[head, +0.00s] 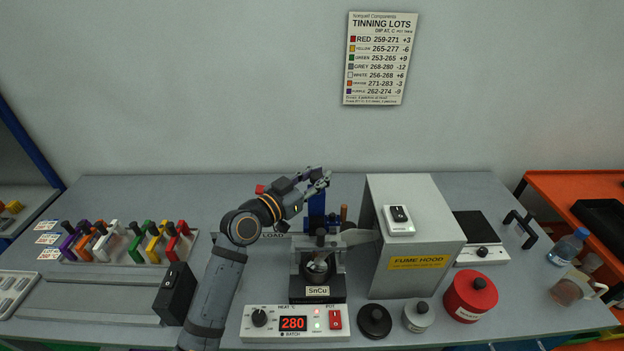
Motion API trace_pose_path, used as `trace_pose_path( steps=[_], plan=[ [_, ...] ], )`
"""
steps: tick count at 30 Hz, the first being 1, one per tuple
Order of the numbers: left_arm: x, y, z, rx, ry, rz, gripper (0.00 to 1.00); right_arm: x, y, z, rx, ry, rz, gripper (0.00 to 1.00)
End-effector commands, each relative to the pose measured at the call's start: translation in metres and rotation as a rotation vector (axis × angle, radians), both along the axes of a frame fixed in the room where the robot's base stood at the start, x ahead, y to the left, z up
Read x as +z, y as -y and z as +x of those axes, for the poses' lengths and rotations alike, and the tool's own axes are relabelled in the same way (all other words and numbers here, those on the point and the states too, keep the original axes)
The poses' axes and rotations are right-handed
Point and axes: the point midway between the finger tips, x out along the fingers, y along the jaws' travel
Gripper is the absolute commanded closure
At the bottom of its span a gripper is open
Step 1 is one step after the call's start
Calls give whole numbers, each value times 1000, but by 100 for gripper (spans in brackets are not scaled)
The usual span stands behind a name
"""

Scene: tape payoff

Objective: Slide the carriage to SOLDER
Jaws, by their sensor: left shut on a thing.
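The carriage (317,206) shows as a blue upright behind the solder pot, right of the LOAD label (273,236). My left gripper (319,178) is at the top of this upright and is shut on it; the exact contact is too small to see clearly. My left arm comes up from the front and covers part of the track to the left. The SnCu solder pot (318,266) stands in front of the carriage. I cannot read a SOLDER label. My right gripper is not in view.
The grey fume hood (415,210) stands close to the right of the pot. The heater panel (293,322) reads 280 in front. A rack of coloured clamps (125,244) is at left, with a black box (175,293) near my arm. A red canister (470,296) is at right.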

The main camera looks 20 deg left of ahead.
Motion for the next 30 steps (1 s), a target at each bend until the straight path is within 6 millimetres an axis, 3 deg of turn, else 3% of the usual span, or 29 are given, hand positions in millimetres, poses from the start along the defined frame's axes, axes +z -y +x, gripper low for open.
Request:
trace_pose_path(
  steps=[9,10,15,25,30],
  plan=[
    [-4,2,-1,-6,-14,-4,100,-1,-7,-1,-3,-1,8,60],
    [-4,2,-1,-6,-14,-4,68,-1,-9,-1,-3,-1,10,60],
    [-3,2,-1,-4,-10,-4,46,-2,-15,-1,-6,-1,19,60],
    [-2,-1,-3,-2,-6,-1,46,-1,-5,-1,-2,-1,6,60],
    [-3,-13,-27,-4,-8,7,46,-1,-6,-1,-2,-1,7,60]
  ],
)
